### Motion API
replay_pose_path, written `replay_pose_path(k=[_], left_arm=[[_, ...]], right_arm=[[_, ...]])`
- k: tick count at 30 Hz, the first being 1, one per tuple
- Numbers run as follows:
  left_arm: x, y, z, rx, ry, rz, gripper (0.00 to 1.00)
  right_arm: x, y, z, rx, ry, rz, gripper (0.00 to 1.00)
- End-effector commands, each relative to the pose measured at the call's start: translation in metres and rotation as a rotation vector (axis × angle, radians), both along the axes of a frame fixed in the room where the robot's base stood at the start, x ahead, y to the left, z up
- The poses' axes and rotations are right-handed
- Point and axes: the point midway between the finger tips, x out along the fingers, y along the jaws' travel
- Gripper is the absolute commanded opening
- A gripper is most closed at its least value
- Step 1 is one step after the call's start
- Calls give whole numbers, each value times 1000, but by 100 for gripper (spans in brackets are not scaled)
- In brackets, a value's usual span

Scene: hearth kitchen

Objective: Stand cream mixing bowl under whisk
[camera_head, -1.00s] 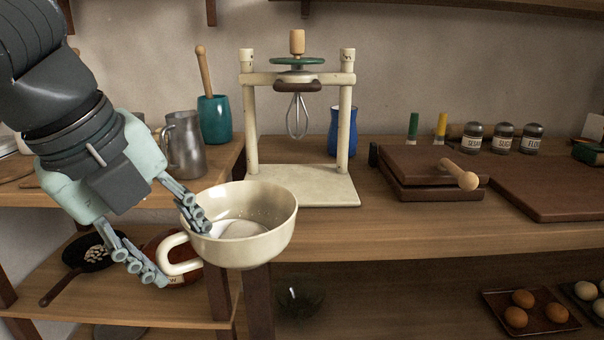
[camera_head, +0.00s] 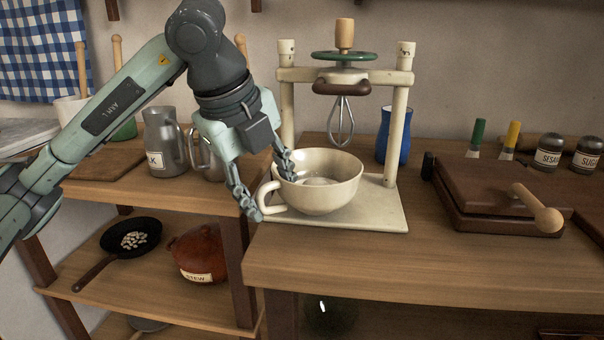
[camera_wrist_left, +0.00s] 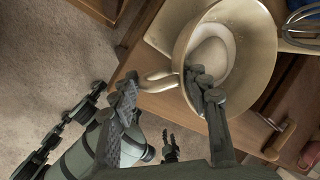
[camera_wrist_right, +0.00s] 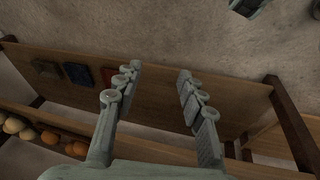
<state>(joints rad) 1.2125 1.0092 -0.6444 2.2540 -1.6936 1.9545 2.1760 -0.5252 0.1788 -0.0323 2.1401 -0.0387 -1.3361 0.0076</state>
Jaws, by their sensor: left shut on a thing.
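The cream mixing bowl (camera_head: 340,190), with something pale inside, is upright over the left front of the whisk stand's cream base (camera_head: 385,212). I cannot tell whether it touches the base. The whisk (camera_head: 341,122) hangs from the stand, behind and right of the bowl's middle. My left gripper (camera_head: 268,188) is shut on the bowl's handle side, one finger inside the wall and one outside by the handle. The left wrist view also shows the bowl (camera_wrist_left: 258,60) and the gripper (camera_wrist_left: 165,88). My right gripper (camera_wrist_right: 158,78) is open and empty in the right wrist view.
A blue jug (camera_head: 394,136) stands behind the stand's right post. A brown press (camera_head: 490,195) with a wooden handle is to the right. Metal jugs (camera_head: 165,140) are on the left counter. The counter front (camera_head: 400,265) is clear.

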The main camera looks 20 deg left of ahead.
Motion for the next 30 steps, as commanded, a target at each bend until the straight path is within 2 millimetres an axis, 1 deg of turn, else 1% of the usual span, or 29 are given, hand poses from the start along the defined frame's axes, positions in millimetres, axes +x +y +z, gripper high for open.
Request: replay_pose_path(k=[1, 3, 7, 14, 22, 26, 30], left_arm=[[13, -3, 3, -4, 0, 0, 0], [26, -4, 3, -3, -1, 0, 0], [42, -5, 2, -1, -3, 1, 0], [54, -7, 2, -2, -4, 0, 0], [82, -10, 2, -2, -3, 1, 0], [81, -9, -11, 2, -2, 0, 0], [81, -10, -14, 0, -5, -1, 0]], right_arm=[[0, 0, -2, 2, 4, 0, 40], [0, 0, -8, 4, 7, 1, 40], [1, 0, -15, 7, 9, 2, 40], [1, 0, -19, 9, 11, 2, 40], [2, 0, -29, 15, 14, 2, 40], [1, 0, -33, 17, 17, 1, 40], [2, 0, -36, 18, 16, 2, 40]])
